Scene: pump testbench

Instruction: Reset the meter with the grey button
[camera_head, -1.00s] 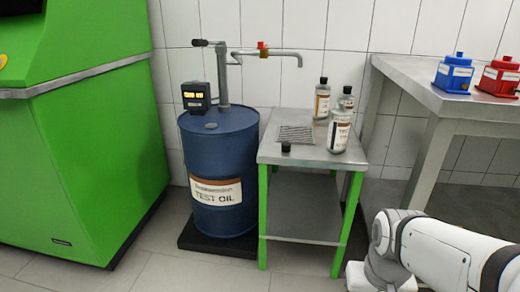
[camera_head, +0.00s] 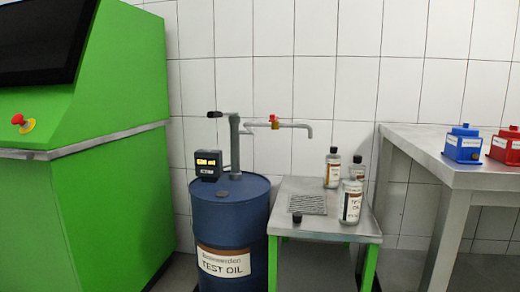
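The meter (camera_head: 207,164) is a small dark box with a lit yellow display, on top of the blue test oil drum (camera_head: 231,212) at its left back edge. A small light patch shows below the display, but I cannot make out a grey button at this size. A grey pump pipe (camera_head: 234,145) rises from the drum beside the meter, with a spout reaching right. My gripper is not in view.
A metal side table (camera_head: 325,230) with green legs stands right of the drum, holding several bottles (camera_head: 351,202) and a black cap (camera_head: 297,217). A green machine (camera_head: 110,190) stands left. A workbench (camera_head: 430,160) at right bears blue (camera_head: 463,145) and red (camera_head: 506,147) units.

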